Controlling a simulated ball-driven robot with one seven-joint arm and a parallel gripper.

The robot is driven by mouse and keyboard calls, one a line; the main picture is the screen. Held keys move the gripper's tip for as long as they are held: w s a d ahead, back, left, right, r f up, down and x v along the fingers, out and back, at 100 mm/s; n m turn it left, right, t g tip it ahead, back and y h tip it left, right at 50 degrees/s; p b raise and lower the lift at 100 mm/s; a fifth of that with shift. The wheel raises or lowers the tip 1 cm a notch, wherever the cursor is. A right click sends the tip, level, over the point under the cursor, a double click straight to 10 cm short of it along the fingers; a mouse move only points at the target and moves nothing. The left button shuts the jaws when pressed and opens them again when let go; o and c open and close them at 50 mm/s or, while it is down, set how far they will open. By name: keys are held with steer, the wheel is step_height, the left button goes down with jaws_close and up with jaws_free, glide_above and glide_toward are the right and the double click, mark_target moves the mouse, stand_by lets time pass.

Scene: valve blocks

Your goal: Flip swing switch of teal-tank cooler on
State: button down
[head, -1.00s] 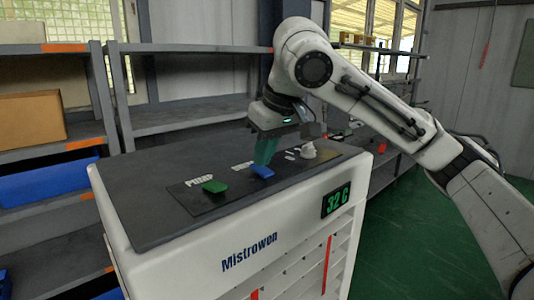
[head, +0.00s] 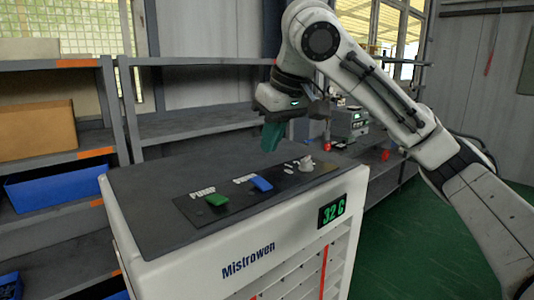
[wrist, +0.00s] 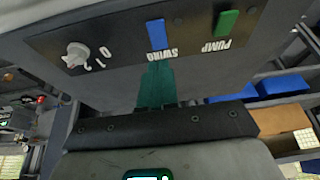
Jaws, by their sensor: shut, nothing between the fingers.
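The white cooler (head: 210,268) marked Mistrowen has a dark grey top and a lit green "32 C" display (head: 334,207). No teal tank shows on it. Its top panel carries a blue rocker switch (head: 261,184) labelled SWING, also in the wrist view (wrist: 156,34), a green rocker (head: 216,200) labelled PUMP, and a white knob (head: 307,163). I cannot tell for sure which way the blue rocker is tilted. My gripper (head: 269,148), with teal fingers shut and empty, is above and behind the blue switch, apart from it. In the wrist view its fingertips (wrist: 157,66) point towards the SWING label.
Grey shelves with a cardboard box (head: 38,130) and a blue bin (head: 55,182) stand at the left. More shelving stands behind the cooler, with a grey device (head: 350,122) at the right. Green floor (head: 405,240) is open at the right.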

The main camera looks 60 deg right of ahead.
steer(key=s+v, duration=0.1)
steer(key=v, duration=0.5)
steer(key=shift+s+a+b, duration=0.2)
steer(key=shift+a+b, duration=0.1)
steer(key=shift+b, duration=0.05)
steer(key=shift+f, duration=0.1)
